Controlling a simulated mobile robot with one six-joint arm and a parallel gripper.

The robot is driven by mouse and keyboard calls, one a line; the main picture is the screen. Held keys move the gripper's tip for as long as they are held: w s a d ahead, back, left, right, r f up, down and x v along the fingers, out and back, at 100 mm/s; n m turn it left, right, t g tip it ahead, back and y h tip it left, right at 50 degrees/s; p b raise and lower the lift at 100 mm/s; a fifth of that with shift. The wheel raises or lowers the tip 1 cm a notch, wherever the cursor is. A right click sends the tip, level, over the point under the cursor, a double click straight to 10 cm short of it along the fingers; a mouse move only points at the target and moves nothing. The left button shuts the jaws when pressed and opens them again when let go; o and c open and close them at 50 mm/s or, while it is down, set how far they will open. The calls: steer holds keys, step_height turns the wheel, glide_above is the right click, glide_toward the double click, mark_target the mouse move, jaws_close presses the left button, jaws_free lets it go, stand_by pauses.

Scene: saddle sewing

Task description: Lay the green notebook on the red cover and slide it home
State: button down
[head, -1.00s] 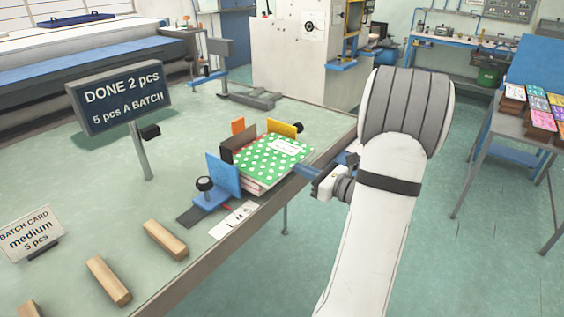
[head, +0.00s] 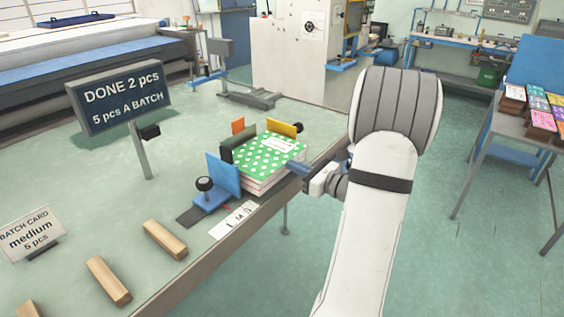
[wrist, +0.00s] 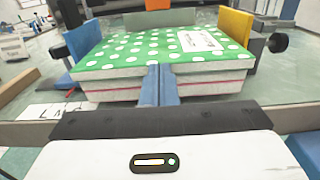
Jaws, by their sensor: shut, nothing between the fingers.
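The green notebook with white dots and a white label (head: 268,158) lies flat on top of a stack in the jig; it also shows in the wrist view (wrist: 130,53). Under it, a thin red line (wrist: 105,90) shows between pale page blocks, which may be the red cover; its face is hidden. My gripper (head: 292,168) is shut and empty at the stack's near right side. In the wrist view its blue fingers (wrist: 160,80) are together, with their tips at the notebook's near edge. I cannot tell whether they press on it.
The jig has a blue stop (head: 222,176) at left, a dark grey-green plate (head: 241,148) behind, an orange tab (head: 238,126) and a yellow stop (head: 281,127). Wooden blocks (head: 165,240) lie at front left. A sign (head: 120,95) reads "DONE 2 pcs".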

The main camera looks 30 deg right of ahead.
steer(key=shift+w+a, duration=0.1)
steer(key=shift+w, duration=0.1)
steer(key=shift+v, duration=2.9)
steer(key=a+n+g+y, duration=0.1)
steer(key=a+n, duration=0.1)
steer(key=a, duration=0.1)
steer(key=a+n+g+y, duration=0.1)
steer(key=a+n+g, duration=0.1)
steer(key=a, duration=0.2)
steer(key=a+n+g+y, duration=0.1)
steer(key=a, duration=0.2)
steer(key=shift+w+a+r+n+g+y, duration=0.1)
steer(key=shift+a+r+n+g+y, duration=0.1)
steer(key=shift+r+n+g+y, duration=0.15)
steer(key=s+a+n+g, duration=0.4)
steer(key=a+n+g, duration=0.35)
steer(key=a, duration=0.35)
steer(key=s+a+n+g+h, duration=0.1)
steer(key=s+a+n+h, duration=0.1)
steer(key=s+n+h, duration=0.3)
steer(key=s+a+n+h, duration=0.2)
steer(key=s+n+h, duration=0.3)
steer(key=n, duration=0.8)
steer(key=shift+s+a+g, duration=0.3)
steer(key=shift+s+g, duration=0.1)
steer(key=shift+s, duration=0.45)
